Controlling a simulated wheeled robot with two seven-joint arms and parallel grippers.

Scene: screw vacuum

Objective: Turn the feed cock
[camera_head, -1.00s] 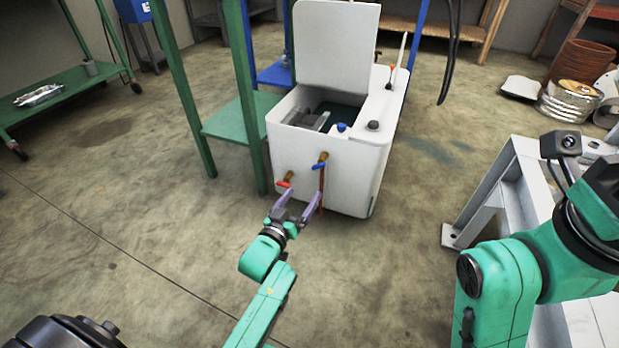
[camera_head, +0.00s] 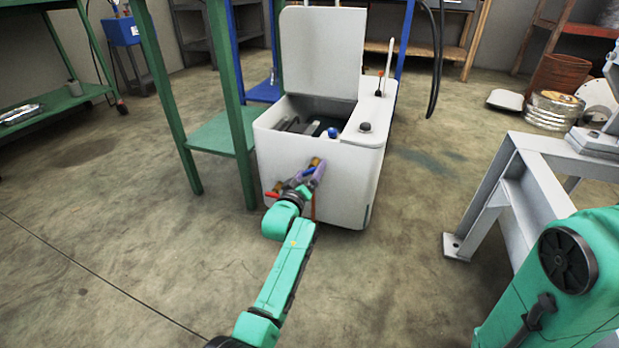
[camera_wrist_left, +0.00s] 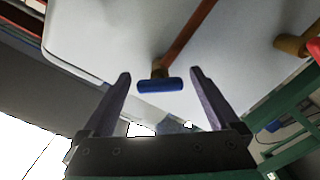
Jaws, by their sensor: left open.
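The white vacuum tank (camera_head: 345,185) has two brass cocks low on its front. One has a blue handle (camera_wrist_left: 160,85), mostly hidden behind my gripper in the head view; the other has a red handle (camera_head: 272,195), at the right edge of the wrist view (camera_wrist_left: 315,48). No marking tells which is the feed cock. My left gripper (camera_head: 300,177) is open at the tank's front. In the left wrist view its fingertips (camera_wrist_left: 160,74) stand either side of the blue handle, with gaps on both sides. My right gripper is out of view.
The tank's lid (camera_head: 322,52) stands open. A green frame with a shelf (camera_head: 222,133) stands close on the left. A grey metal stand (camera_head: 520,175) is at the right, near my right arm. The floor (camera_head: 130,230) at front left is clear.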

